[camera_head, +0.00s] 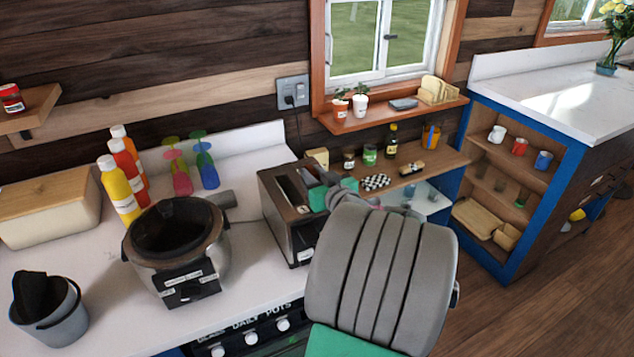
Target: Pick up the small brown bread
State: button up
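A small brown piece that looks like the bread (411,169) lies on the wooden shelf below the window, right of the checkered item. It is small in view, so I cannot be sure of it. My gripper (335,188) is mostly hidden behind my large grey arm link. Grey and teal parts near it show beside the right side of the toaster, left of and nearer than the brown piece. Its fingers are not clear, and I see nothing held.
A toaster (288,212) and a pot cooker (182,248) stand on the white counter (240,285). Jars and a dark bottle (391,141) line the shelf (445,157) behind the brown piece. A blue-edged cabinet (463,240) stands right. The floor at right is clear.

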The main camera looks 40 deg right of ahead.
jog(key=x, duration=0.3)
jog(key=shift+a+f, duration=0.1)
jog(key=shift+a, duration=0.2)
jog(key=shift+s+d, duration=0.15)
jog(key=shift+d, duration=0.15)
jog(key=shift+s, duration=0.1)
grip_shut()
